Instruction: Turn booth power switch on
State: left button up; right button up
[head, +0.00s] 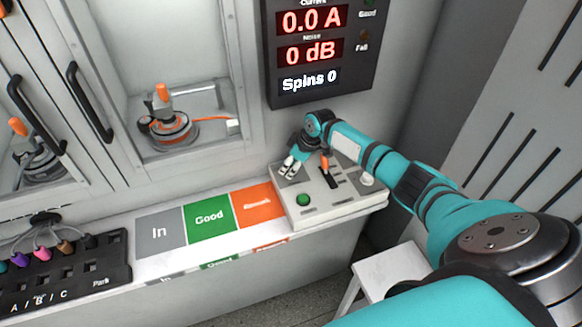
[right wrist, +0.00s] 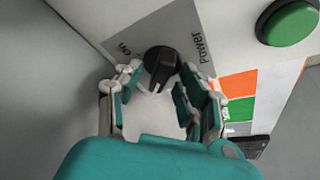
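The booth power switch is a black rotary knob (right wrist: 160,62) on a grey plate in the right wrist view, with the word "Power" to its right and "on" to its left. My right gripper (right wrist: 160,84) is open, with one finger on each side of the knob; I cannot tell whether they touch it. In the head view my right gripper (head: 297,160) is over the back left of the control box (head: 340,208), and it hides the knob there. My left gripper is not in view.
The box also carries a green button (head: 303,200) and a lever with an orange tip (head: 327,172). A display (head: 315,50) above reads 0.0 A, 0 dB and Spins 0. Grey, green (head: 209,217) and orange pads lie left of the box. Booth doors stand behind them.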

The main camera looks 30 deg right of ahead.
jog(key=shift+c, duration=0.4)
grip_shut()
